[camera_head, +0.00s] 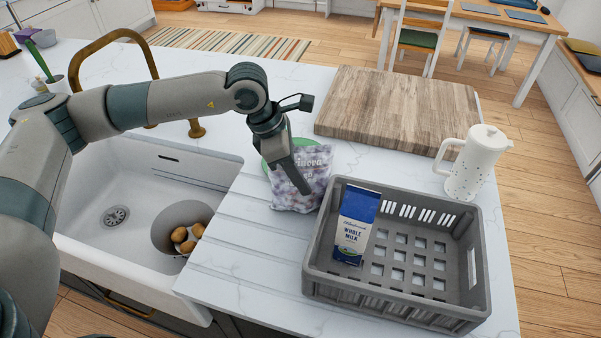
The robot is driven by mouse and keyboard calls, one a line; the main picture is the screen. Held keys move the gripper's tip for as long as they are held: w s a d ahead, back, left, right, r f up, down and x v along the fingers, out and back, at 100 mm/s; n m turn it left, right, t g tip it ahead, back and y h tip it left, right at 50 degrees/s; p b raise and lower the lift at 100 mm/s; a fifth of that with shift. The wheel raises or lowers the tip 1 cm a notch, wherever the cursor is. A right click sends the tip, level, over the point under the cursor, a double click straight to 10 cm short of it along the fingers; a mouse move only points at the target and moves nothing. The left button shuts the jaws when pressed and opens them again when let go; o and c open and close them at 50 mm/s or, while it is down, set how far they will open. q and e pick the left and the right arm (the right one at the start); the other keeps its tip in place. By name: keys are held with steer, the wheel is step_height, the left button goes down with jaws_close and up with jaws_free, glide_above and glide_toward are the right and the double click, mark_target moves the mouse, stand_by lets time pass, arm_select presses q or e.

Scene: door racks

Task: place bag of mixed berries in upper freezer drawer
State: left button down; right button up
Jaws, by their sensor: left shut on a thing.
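The bag of mixed berries (308,185) is a pale, purple-speckled pouch with light lettering. It stands roughly upright on the white counter between the sink and the grey crate. My left gripper (299,185) reaches down from the upper left and is shut on the bag, with a finger lying across its front. The bag's back and the other finger are hidden. The right gripper does not show. No freezer drawer is in view.
A grey crate (392,309) with a blue-and-white milk carton (356,226) stands right of the bag. A green round item (272,168) is behind the bag.

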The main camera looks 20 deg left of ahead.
arm_select(q)
steer(key=shift+f, duration=0.1)
steer(key=c, duration=1.2)
jaws_free()
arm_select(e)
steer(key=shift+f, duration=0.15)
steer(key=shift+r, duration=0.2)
arm_select(q)
steer(key=b+v, duration=0.3)
steer(key=v, duration=0.6)
steer(key=shift+a+r, duration=0.15)
steer(key=shift+r, duration=0.25)
steer(key=shift+v, duration=0.85)
steer(key=shift+s+a+r, duration=0.1)
steer(key=shift+a+r, duration=0.05)
steer(key=shift+r, duration=0.2)
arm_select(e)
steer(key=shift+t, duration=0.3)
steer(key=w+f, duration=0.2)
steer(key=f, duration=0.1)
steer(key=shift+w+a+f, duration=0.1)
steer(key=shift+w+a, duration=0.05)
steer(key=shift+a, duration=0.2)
